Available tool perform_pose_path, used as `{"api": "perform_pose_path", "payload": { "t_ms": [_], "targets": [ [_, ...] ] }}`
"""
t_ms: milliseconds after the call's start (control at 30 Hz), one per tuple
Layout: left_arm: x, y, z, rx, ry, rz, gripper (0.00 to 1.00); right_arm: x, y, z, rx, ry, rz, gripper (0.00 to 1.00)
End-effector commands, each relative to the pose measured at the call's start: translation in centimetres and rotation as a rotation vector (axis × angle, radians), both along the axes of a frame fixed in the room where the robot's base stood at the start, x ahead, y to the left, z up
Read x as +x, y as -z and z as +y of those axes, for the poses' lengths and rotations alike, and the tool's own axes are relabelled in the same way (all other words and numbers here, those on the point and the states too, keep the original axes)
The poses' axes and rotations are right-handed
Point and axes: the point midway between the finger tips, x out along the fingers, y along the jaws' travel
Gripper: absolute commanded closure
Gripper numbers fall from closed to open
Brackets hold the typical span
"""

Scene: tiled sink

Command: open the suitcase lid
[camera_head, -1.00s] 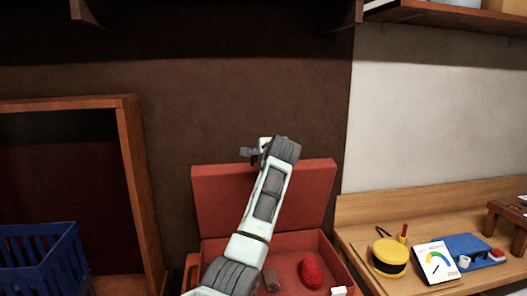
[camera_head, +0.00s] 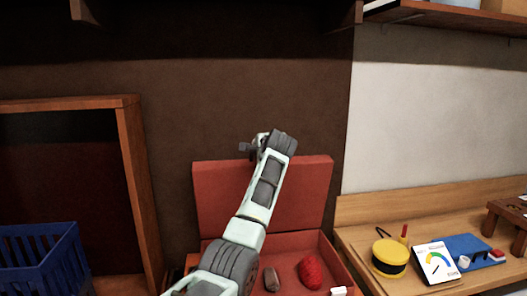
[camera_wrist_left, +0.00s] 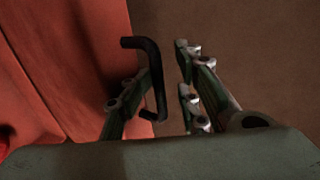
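The red suitcase (camera_head: 303,243) has its lid (camera_head: 309,185) standing up, so the inside shows. My left arm reaches across the lid, with my left gripper (camera_head: 250,147) at its top edge. In the left wrist view, the gripper fingers (camera_wrist_left: 167,62) are apart. The black handle (camera_wrist_left: 151,60) of the lid lies by the left finger, with a gap to the right finger. I cannot tell whether the finger touches the handle. The red lid (camera_wrist_left: 75,65) fills the left of that view. My right gripper is not in view.
A red oval thing (camera_head: 311,272) and a brown piece (camera_head: 271,279) lie in the suitcase. A blue basket (camera_head: 42,262) stands at left by a wooden frame (camera_head: 134,175). The right bench holds a yellow round container (camera_head: 389,257) and a card (camera_head: 437,263).

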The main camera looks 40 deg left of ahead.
Motion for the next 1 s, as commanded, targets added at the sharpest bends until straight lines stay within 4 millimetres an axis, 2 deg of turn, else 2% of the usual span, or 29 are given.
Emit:
{"api": "perform_pose_path", "payload": {
  "t_ms": [367,1000],
  "targets": [
    [-0.1,0.0,-0.2,0.000,0.000,0.001,0.69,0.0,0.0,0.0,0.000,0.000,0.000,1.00],
    [-2.9,-1.7,-3.4,0.001,0.001,0.000,0.69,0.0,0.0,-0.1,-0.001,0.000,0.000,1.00]
  ]
}}
